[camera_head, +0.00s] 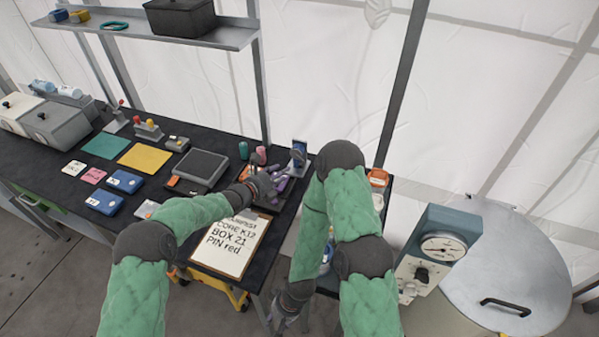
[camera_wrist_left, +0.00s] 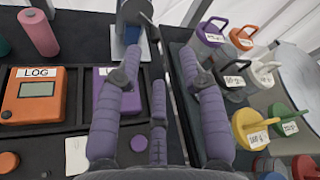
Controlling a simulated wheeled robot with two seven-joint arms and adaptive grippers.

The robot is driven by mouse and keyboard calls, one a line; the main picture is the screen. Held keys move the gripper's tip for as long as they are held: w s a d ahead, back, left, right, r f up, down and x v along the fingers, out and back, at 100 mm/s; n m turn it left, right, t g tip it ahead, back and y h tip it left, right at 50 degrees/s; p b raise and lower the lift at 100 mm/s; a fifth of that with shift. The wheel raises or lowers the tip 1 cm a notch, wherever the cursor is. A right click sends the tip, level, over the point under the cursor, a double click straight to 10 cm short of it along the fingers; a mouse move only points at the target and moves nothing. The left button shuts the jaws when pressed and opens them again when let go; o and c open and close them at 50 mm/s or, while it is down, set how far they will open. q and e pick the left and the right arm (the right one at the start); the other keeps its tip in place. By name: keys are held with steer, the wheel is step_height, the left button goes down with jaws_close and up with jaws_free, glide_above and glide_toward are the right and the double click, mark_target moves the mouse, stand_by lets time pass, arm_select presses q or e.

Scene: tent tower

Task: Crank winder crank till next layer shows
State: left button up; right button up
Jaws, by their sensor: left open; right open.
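The winder (camera_head: 298,152), a blue upright device with a grey round part, stands at the back right end of the black table. It also shows at the top of the left wrist view (camera_wrist_left: 130,35), where the crank handle cannot be clearly made out. My left gripper (camera_head: 284,178) is just in front of the winder. In the left wrist view its purple fingers (camera_wrist_left: 160,82) are spread, with nothing between them, and the winder lies beyond the left finger. My right gripper (camera_head: 287,318) hangs low beside the table's front right corner, partly hidden by my arm; no held object shows.
An orange LOG box (camera_wrist_left: 33,96) and a purple block (camera_wrist_left: 102,82) sit in a tray left of the fingers. Labelled canisters (camera_wrist_left: 252,125) stand at right. A large metal drum (camera_head: 515,265) stands at far right.

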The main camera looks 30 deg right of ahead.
mark_target(300, 166)
arm_select(q)
step_height(300, 166, down, 3)
steer(key=shift+r+b, duration=0.1)
steer(key=shift+b, duration=1)
steer(key=shift+b+x, duration=0.5)
steer(key=shift+x, duration=4.9)
jaws_close()
